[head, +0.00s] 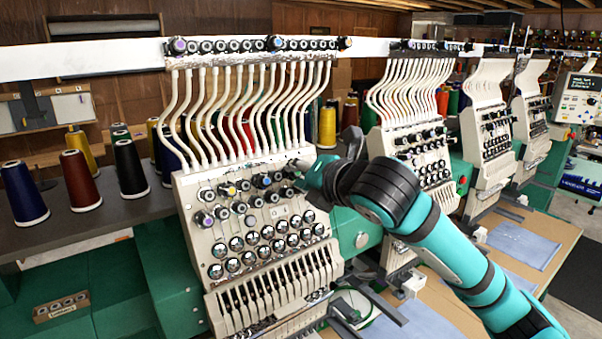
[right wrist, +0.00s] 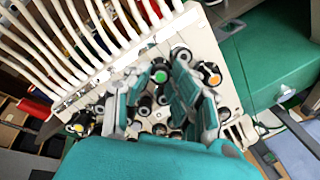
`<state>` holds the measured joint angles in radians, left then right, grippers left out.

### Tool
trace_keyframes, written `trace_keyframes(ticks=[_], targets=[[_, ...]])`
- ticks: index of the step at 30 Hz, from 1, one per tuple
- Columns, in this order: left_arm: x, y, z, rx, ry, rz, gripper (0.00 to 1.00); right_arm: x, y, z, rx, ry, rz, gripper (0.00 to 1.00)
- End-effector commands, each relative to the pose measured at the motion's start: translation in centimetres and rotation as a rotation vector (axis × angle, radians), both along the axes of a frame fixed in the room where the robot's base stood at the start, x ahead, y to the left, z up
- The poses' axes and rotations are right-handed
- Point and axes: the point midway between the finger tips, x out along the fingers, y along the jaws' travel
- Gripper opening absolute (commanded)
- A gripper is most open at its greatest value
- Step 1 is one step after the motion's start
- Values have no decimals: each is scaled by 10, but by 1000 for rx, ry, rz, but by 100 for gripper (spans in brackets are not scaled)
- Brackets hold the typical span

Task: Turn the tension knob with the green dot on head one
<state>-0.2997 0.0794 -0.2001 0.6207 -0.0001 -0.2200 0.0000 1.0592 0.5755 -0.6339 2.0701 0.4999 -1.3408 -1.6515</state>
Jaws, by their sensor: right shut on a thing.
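Head one (head: 262,226) is the nearest cream embroidery head, with rows of dark tension knobs on its face. The tension knob with the green dot (right wrist: 160,75) shows in the right wrist view, between the two fingers of my right gripper (right wrist: 158,86). The gripper is shut on this knob. In the head view my right gripper (head: 300,174) reaches the upper right of the knob rows from the right, and the green dot is hidden there. My left gripper is not in view.
An orange-dot knob (right wrist: 209,73) sits just right of the fingers, and a yellow-dot knob (right wrist: 77,127) lies to the left. White thread tubes (head: 250,110) run down above the knobs. A second head (head: 415,145) stands behind my right arm. Thread cones (head: 79,180) stand on the left shelf.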

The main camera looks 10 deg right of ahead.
Motion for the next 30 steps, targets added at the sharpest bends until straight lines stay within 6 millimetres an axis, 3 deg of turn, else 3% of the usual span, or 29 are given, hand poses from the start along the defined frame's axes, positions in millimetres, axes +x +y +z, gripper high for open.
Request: trace_keyframes(ticks=[11,30], targets=[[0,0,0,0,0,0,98,0,1,0,145,62,-61,0],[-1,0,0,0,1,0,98,0,1,0,661,276,-276,0]])
